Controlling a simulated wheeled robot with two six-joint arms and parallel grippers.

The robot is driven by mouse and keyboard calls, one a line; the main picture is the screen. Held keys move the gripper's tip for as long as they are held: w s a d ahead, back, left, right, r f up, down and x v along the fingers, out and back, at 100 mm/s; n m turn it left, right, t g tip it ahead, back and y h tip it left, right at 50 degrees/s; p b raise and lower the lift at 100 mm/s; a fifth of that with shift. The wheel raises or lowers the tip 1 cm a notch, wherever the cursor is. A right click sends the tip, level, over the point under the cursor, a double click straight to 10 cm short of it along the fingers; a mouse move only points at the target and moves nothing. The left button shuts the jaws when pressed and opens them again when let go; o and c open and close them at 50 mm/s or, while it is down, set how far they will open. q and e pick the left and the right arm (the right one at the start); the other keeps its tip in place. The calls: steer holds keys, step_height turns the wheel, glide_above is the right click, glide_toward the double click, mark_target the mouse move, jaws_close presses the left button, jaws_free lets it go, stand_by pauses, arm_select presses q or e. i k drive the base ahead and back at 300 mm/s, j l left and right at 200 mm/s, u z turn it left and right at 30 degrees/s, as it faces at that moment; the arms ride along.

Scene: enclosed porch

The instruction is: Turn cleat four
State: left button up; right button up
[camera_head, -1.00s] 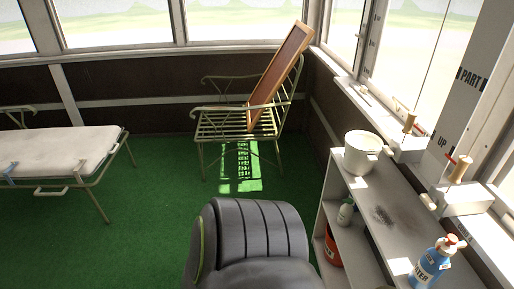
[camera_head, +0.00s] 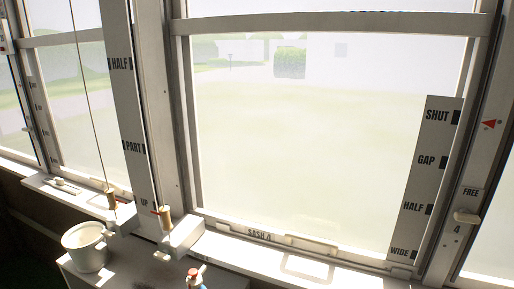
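A cream cleat (camera_head: 466,216) sits on the window post at the right. The word FREE is printed above it and the number 4 below it. Its knob points left, roughly level. A red arrow mark (camera_head: 488,124) is higher on the same post. Beside the post, a grey scale board (camera_head: 430,180) reads SHUT, GAP, HALF and WIDE from top to bottom. Neither of my grippers is in view.
At left, another scale board (camera_head: 128,110) reads HALF, PART and UP. Wooden spools (camera_head: 166,218) stand on white blocks. A white bucket (camera_head: 87,246) and a partly cut-off bottle (camera_head: 196,277) are on the shelf.

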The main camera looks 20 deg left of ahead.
mark_target(164, 256)
steer(key=u, duration=1.3)
